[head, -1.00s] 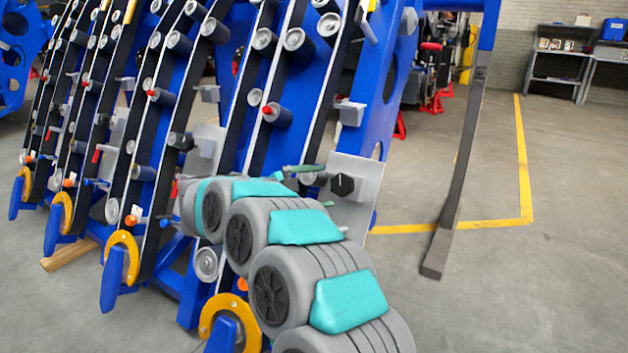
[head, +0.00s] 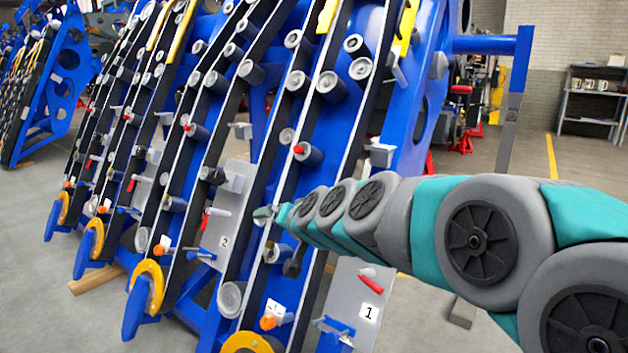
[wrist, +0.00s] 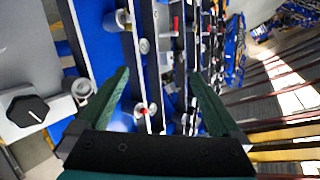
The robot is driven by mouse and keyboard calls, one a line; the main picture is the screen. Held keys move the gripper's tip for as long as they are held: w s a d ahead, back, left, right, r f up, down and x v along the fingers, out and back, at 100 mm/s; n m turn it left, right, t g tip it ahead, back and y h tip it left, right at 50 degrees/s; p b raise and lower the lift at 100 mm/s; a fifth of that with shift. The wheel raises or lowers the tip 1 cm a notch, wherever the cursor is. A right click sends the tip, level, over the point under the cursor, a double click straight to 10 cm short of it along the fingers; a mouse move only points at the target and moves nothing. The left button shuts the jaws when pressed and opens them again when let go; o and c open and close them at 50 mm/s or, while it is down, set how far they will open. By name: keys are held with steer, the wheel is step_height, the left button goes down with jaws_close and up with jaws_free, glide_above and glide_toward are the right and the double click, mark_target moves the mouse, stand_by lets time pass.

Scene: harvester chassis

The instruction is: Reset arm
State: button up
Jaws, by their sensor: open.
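My gripper (wrist: 161,74) is open in the wrist view. Its two dark green fingers stand wide apart with no object held between them. Beyond them are a blue frame and a grey rail with rollers. In the head view my grey and teal arm extends from the lower right, and my small green gripper (head: 264,213) is at its far end, in front of the blue harvester chassis (head: 337,120). The head view does not show whether the fingertips touch the chassis.
Rollers and black belts line the slanted chassis. A plate marked 1 (head: 352,300) with a red handle is below my arm. In the wrist view, a grey plate with a black knob (wrist: 28,110) is at the left. Shelves (head: 592,100) stand at the back right.

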steer(key=s+d+f+g+h, duration=0.2)
steer(key=s+d+f+g, duration=0.2)
steer(key=s, duration=0.9)
steer(key=s+d+f+n+g+h, duration=0.1)
steer(key=s+d+f+g, duration=0.3)
steer(key=s+d+f, duration=0.4)
steer(key=s+d+f+g+h, duration=0.3)
steer(key=s+d+f, duration=0.4)
steer(key=s, duration=1.2)
steer(key=d+g, duration=0.1)
steer(key=d, duration=0.2)
steer(key=shift+s+n+g, duration=0.4)
